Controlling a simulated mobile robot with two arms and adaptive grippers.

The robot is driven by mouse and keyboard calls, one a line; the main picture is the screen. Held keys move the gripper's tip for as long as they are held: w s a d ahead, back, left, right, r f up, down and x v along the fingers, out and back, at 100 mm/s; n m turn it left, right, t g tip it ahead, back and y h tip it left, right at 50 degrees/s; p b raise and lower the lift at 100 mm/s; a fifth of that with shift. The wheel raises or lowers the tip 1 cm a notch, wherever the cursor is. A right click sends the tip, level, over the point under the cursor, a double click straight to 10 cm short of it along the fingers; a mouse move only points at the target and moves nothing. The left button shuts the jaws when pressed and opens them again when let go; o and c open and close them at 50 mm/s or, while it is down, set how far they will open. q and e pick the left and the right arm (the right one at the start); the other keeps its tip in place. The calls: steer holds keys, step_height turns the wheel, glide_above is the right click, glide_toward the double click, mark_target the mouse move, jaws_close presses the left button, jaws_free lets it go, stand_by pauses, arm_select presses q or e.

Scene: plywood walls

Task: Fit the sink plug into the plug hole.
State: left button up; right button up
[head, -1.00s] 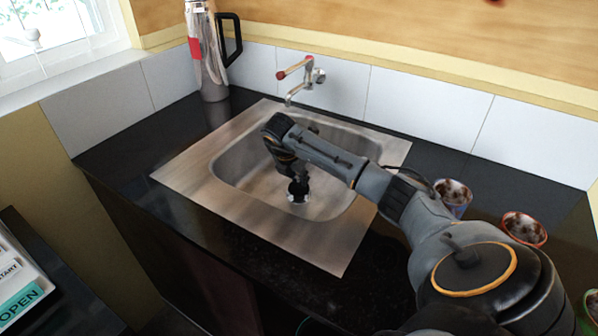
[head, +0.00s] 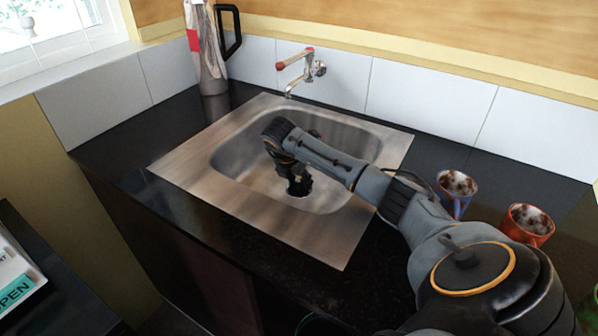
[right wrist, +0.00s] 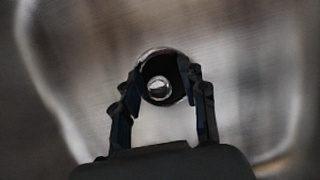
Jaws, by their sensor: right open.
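The steel sink (head: 235,160) is set in the black counter. My right gripper (head: 299,188) points down into its basin, just over the plug hole (head: 301,196), whose pale rim shows below the fingers. In the right wrist view my right gripper (right wrist: 160,100) is open, one finger on each side. Between and beyond the fingertips is a dark round plug with a shiny knob (right wrist: 158,89). The bright rim of the plug hole (right wrist: 152,53) curves around its far side. I cannot tell how deep the plug sits. My left gripper is not in view.
The tap (head: 300,65) is on the wall behind the sink. A tall flask (head: 208,60) stands at the back left. A blue cup (head: 456,190) and a red cup (head: 528,225) stand right of the sink, close to my right arm.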

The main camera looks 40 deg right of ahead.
steer(key=v, duration=1.2)
steer(key=shift+r+b, duration=0.15)
steer(key=shift+b, duration=0.15)
